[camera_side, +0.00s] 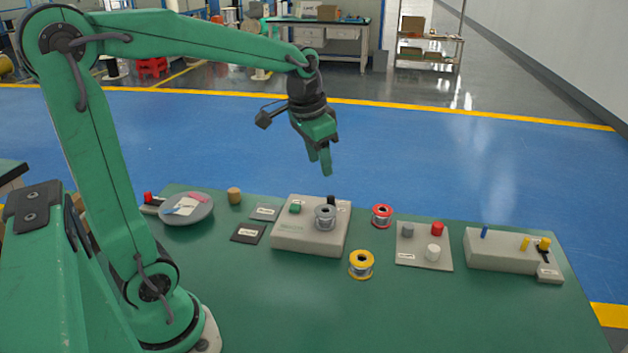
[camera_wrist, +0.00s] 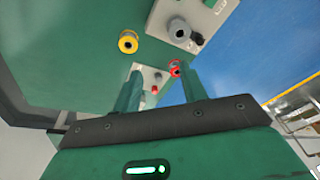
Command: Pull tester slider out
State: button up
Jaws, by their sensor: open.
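A grey box (camera_side: 497,250) stands at the right of the green table, with a blue peg (camera_side: 484,232) and a yellow peg (camera_side: 524,244) on top. At its right end a yellow knob (camera_side: 544,243) sits above a dark slider part and a small labelled block (camera_side: 549,273). I cannot read whether this box is the tester. A red knob (camera_side: 148,197) with a dark rod is at the far left, partly behind my arm. My gripper (camera_side: 322,170) is open and empty, high above the table behind the middle grey box. Its fingers show in the wrist view (camera_wrist: 162,82).
The middle grey box (camera_side: 300,243) carries a grey spool (camera_side: 325,217), a green button and a black knob. A red spool (camera_side: 382,215), a yellow spool (camera_side: 361,264) and a plate with blocks (camera_side: 424,262) lie between the boxes. The front of the table is clear.

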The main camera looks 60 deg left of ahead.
jog(key=w+a+f+g, duration=0.2)
jog(key=w+a+f, duration=0.3)
jog(key=w+a, duration=0.15)
jog(key=m, duration=0.1)
send_over(330, 197)
jog(key=shift+g, duration=0.4)
notch_tip(330, 197, down, 6)
jog(key=shift+w+r, duration=0.1)
jog(key=shift+f, duration=3.9)
grip_shut()
